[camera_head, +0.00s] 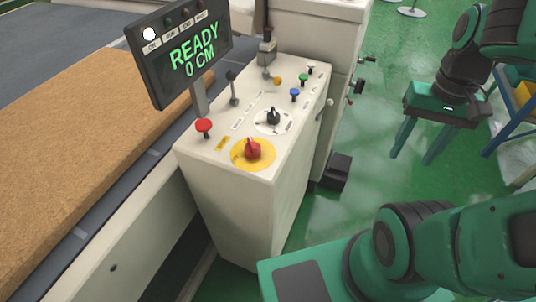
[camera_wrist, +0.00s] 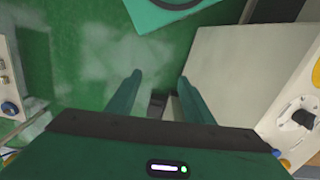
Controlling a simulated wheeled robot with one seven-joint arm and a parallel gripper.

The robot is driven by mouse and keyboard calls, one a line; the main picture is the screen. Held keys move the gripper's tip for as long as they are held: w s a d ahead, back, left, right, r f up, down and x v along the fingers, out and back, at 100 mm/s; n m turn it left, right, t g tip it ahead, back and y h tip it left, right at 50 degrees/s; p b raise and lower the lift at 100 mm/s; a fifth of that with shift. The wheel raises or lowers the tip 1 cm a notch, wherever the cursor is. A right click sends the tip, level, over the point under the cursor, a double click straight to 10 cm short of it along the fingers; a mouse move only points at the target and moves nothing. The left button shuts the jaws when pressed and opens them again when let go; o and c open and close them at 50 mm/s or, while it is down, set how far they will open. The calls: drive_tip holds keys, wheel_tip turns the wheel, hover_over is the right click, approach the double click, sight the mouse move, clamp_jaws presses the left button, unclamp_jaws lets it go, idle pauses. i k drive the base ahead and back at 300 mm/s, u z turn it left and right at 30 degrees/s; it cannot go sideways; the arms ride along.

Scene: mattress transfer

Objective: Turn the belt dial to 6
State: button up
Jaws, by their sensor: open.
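The belt dial (camera_head: 272,117) is a black knob on a round white plate with dark marks, on the sloped top of the cream control console (camera_head: 228,200). Its numbers are too small to read. The dial also shows at the right edge of the wrist view (camera_wrist: 302,118). The console's screen (camera_head: 190,55) reads "READY 0 CM". My gripper (camera_head: 418,152) is to the right of the console, apart from it, with fingers pointing down. In the wrist view my gripper (camera_wrist: 160,76) is open, with nothing between its fingers.
A red mushroom button (camera_head: 252,150) on a yellow disc sits just in front of the dial. A red knob (camera_head: 204,126), a lever (camera_head: 233,88) and small coloured knobs surround it. A brown mattress (camera_head: 80,160) lies left. Green floor (camera_head: 370,190) lies between console and gripper.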

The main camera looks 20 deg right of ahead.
sight(273, 116)
drive_tip(key=z, duration=0.65)
drive_tip(key=k, duration=1.1)
drive_tip(key=u, duration=0.6)
drive_tip(key=i, duration=1)
